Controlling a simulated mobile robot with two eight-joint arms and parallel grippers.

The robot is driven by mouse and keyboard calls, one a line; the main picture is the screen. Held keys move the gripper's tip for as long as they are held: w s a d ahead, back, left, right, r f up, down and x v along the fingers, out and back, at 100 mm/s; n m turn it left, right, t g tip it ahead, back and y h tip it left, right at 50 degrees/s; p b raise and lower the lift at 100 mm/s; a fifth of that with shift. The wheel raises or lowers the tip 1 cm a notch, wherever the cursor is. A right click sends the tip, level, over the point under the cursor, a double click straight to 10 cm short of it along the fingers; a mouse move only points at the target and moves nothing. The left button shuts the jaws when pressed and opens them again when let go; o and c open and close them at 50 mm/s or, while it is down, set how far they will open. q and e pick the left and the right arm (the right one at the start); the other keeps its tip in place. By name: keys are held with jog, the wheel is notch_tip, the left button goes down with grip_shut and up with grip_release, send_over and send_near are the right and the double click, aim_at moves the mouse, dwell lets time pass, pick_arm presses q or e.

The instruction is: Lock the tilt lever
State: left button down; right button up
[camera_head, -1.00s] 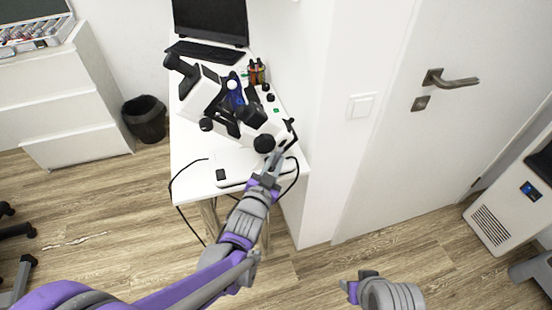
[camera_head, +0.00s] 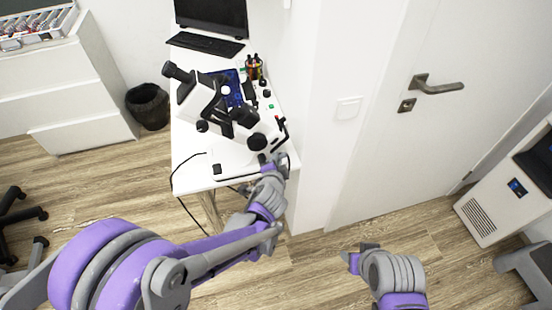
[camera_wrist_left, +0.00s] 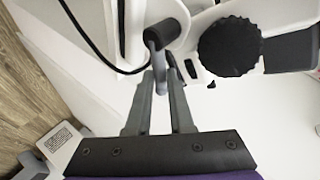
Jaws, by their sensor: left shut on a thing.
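A white microscope (camera_head: 207,100) with black eyepieces and knobs stands on the white desk. The tilt lever (camera_head: 281,132) is the dark lever at its right side. In the left wrist view the lever (camera_wrist_left: 159,34) shows a black end and a grey curved shaft, beside a large ribbed black knob (camera_wrist_left: 230,46). My left gripper (camera_head: 272,160) is at the lever. In the left wrist view its fingers (camera_wrist_left: 163,62) are close together, shut on the grey shaft; the fingertips partly hide it. My right gripper (camera_head: 360,254) is low in the head view, away from the desk; its jaws are unclear.
The desk (camera_head: 188,168) also holds a monitor (camera_head: 212,15), a keyboard (camera_head: 206,44) and small bottles (camera_head: 254,67). A black cable (camera_head: 178,178) hangs over its front left edge. A wall and a door (camera_head: 400,150) stand right of the desk. Open floor lies in front.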

pick_arm(q)
jog(key=shift+d+f+m, duration=0.1)
jog(key=shift+f+m, duration=0.05)
jog(key=shift+m, duration=0.15)
dwell(0.4)
jog(key=c, duration=1.1)
grip_release()
jog(key=v, duration=0.5)
jog(key=p+v, duration=0.1)
jog(key=v, duration=0.4)
jog(key=shift+s+d+r, duration=0.2)
jog(key=shift+s+r, duration=0.05)
jog(key=shift+r, duration=0.05)
jog(key=shift+a+y, duration=0.15)
jog(key=shift+y, duration=0.15)
